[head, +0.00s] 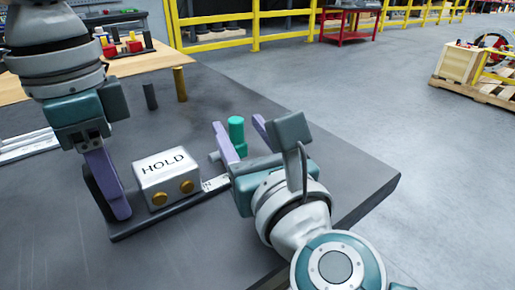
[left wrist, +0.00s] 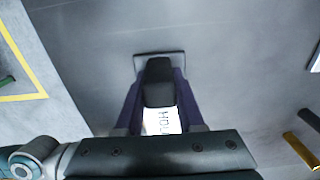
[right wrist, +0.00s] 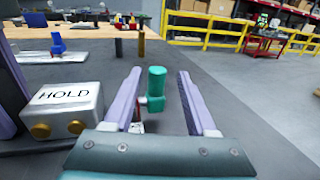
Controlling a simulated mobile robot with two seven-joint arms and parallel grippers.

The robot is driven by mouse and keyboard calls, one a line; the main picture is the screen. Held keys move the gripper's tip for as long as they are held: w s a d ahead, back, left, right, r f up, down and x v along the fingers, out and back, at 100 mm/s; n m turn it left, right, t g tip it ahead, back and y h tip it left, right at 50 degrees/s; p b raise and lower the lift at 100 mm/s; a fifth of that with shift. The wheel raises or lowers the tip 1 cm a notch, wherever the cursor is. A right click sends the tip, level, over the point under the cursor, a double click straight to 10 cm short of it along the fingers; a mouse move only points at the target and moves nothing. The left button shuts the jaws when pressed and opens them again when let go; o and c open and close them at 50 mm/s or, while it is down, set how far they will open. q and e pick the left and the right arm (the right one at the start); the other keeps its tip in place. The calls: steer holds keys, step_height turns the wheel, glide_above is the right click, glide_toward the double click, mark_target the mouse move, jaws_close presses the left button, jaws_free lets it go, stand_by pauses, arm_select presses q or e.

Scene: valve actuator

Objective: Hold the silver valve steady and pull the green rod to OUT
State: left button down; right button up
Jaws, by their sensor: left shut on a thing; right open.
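The silver valve (head: 168,181), a block marked HOLD with two brass knobs, sits on a dark base bar on the grey table. It also shows in the right wrist view (right wrist: 62,110). My left gripper (head: 112,207) is at its left end, pointing down. In the left wrist view the left fingers (left wrist: 160,80) are shut on a black upright handle (left wrist: 159,82) beside the block. The green rod (head: 237,132) has an upright teal grip, also in the right wrist view (right wrist: 156,82). My right gripper (head: 240,128) is open, with a finger on either side of the grip.
A dark post (head: 150,96) and a brass post (head: 180,84) stand behind on the table. A wooden bench (head: 150,62) with coloured parts is at the back left. White strips (head: 28,148) lie at the left. The table's right edge is near my right arm.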

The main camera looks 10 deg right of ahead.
steer(key=s, duration=0.3)
steer(key=s+d, duration=0.1)
steer(key=s, duration=0.3)
steer(key=s+d, duration=0.1)
steer(key=s, duration=0.2)
steer(key=shift+s, duration=0.2)
arm_select(q)
steer(key=shift+c, duration=2.2)
jaws_free()
